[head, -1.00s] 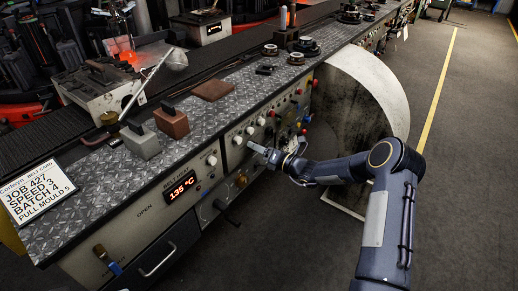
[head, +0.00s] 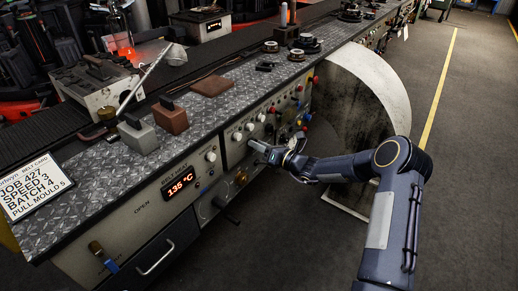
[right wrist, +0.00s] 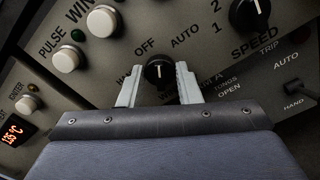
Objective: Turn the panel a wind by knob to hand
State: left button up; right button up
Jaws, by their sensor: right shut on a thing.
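My right gripper (right wrist: 158,84) is at the front panel (right wrist: 225,62), its two fingers on either side of a black rotary knob (right wrist: 158,70) and shut on it. The knob has a white mark near its top, which points up, roughly towards the printed OFF and AUTO. The label left of the knob is mostly hidden by a finger, and the one below is partly hidden. In the head view the right gripper (head: 262,149) reaches the panel from the right and covers the knob. My left gripper is not in view.
A black SPEED knob (right wrist: 250,13) is at the upper right. A small lever (right wrist: 293,87) near HAND and TRIP is at the right. White buttons (right wrist: 66,59) are at the left. A lit display (head: 180,188) reads 135 °C. A large pale wheel (head: 375,95) stands right of the panel.

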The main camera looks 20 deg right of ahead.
jog(key=shift+f+n+b, duration=0.1)
jog(key=shift+n+b, duration=7.6)
jog(key=shift+b, duration=1.85)
jog(key=o, duration=1)
jog(key=shift+c, duration=0.2)
jog(key=p+v, duration=0.1)
jog(key=v, duration=0.6)
jog(key=shift+s+d, duration=0.25)
jog(key=shift+s, duration=0.1)
